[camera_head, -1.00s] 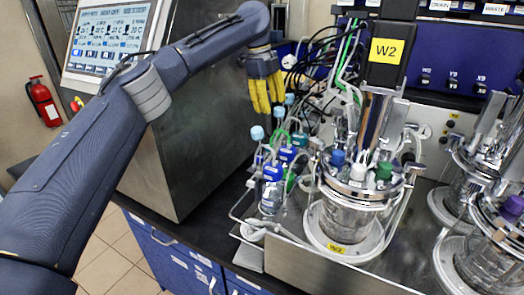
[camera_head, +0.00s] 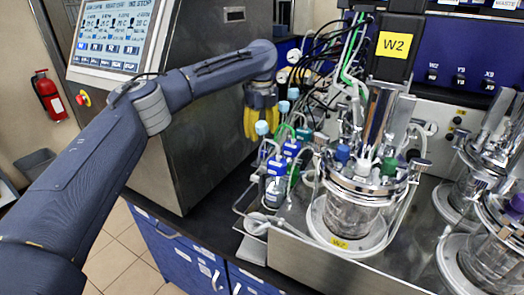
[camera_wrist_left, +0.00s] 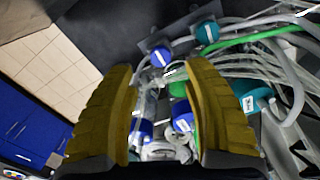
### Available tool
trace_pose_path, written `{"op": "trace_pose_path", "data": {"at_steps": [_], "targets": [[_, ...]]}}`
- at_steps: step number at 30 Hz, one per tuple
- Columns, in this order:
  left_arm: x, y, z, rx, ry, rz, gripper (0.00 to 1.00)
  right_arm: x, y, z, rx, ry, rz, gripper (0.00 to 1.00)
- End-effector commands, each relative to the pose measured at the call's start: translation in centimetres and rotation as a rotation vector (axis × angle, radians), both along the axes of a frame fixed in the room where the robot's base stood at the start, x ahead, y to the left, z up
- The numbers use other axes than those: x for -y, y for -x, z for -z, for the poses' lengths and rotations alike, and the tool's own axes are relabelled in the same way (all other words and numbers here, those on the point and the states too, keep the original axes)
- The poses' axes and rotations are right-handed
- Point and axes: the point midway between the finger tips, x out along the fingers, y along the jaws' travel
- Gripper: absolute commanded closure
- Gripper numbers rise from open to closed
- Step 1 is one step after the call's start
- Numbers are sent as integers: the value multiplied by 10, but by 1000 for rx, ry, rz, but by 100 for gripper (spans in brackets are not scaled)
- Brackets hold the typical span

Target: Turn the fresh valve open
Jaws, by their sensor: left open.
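My left gripper (camera_head: 263,122) hangs over the left end of the tubing and bottle group, yellow fingers pointing down. In the left wrist view the gripper (camera_wrist_left: 160,70) is open, with nothing held between its fingers. A light-blue knob (camera_head: 262,128) overlaps the fingers in the head view; I cannot tell contact. More light-blue knobs stand behind, one of them (camera_head: 284,106) to the right. Blue-capped bottles (camera_head: 277,166) stand below. I cannot tell which part is the fresh valve; no label for it is readable. My right gripper is not in view.
Black cables and tubes crowd behind the gripper. A steel cabinet (camera_head: 205,125) with a screen (camera_head: 115,35) stands left. The dark bench edge is in front.

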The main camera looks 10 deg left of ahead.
Motion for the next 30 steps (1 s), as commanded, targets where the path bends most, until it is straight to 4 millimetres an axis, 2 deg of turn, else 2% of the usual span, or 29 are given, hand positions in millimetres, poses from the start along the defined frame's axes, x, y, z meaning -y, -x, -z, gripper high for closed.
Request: {"op": "trace_pose_path", "data": {"at_steps": [3,12,19,29,30], "targets": [[0,1,22,-1,0,0,50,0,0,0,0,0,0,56],[0,0,60,-1,1,-1,50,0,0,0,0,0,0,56],[0,0,73,-1,1,0,50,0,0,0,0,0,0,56],[0,0,74,1,1,0,50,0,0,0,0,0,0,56],[0,0,74,1,1,0,48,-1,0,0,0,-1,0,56]]}}
